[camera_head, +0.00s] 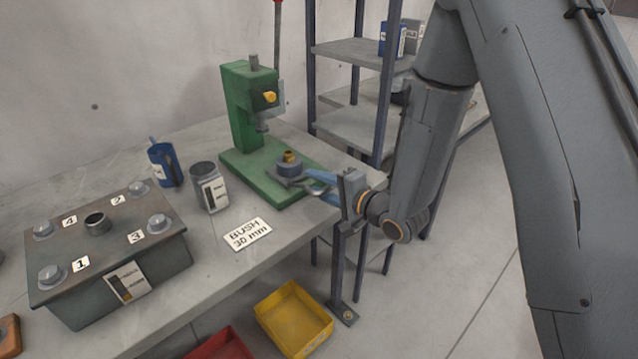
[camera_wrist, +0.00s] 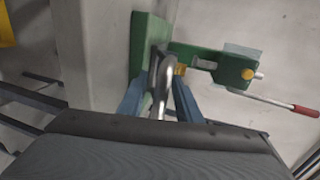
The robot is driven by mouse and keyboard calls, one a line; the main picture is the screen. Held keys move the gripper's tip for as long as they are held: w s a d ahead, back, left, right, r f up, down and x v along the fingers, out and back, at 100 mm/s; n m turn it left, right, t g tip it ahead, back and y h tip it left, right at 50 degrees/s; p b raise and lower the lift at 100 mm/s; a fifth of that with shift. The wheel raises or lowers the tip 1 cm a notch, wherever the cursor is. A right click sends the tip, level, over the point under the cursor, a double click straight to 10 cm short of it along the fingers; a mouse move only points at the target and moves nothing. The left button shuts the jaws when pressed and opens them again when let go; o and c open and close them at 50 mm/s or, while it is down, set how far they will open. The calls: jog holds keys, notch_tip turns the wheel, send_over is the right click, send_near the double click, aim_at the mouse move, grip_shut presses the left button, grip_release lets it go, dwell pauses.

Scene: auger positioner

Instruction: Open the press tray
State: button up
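The green press (camera_head: 243,115) stands on the grey bench, with a yellow knob and a clear guard on its head. On its base, a small grey tray (camera_head: 294,181) bears a blue-grey holder (camera_head: 288,167) with a brass bush (camera_head: 290,156) in it. A silver loop handle (camera_head: 319,189) reaches out from the tray toward my gripper (camera_head: 324,186). In the wrist view, the handle (camera_wrist: 160,82) lies between the two blue fingers of my gripper (camera_wrist: 159,88). The fingers look apart, with a gap beside the handle. The tray itself is mostly hidden there.
A grey cup (camera_head: 209,186), a blue mug (camera_head: 165,165) and a "BUSH 30 mm" label (camera_head: 247,234) are on the bench left of the press. A bolted box (camera_head: 110,250) stands farther left. A yellow bin (camera_head: 293,320) is below, and a shelf rack (camera_head: 360,128) stands behind my arm.

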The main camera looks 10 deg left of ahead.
aim_at(332, 189)
jog(key=shift+d, duration=0.1)
jog(key=b+v, duration=0.2)
jog(key=v, duration=0.5)
jog(key=shift+s+d+r, duration=0.1)
jog(key=shift+s+d, duration=0.1)
dwell(0.5)
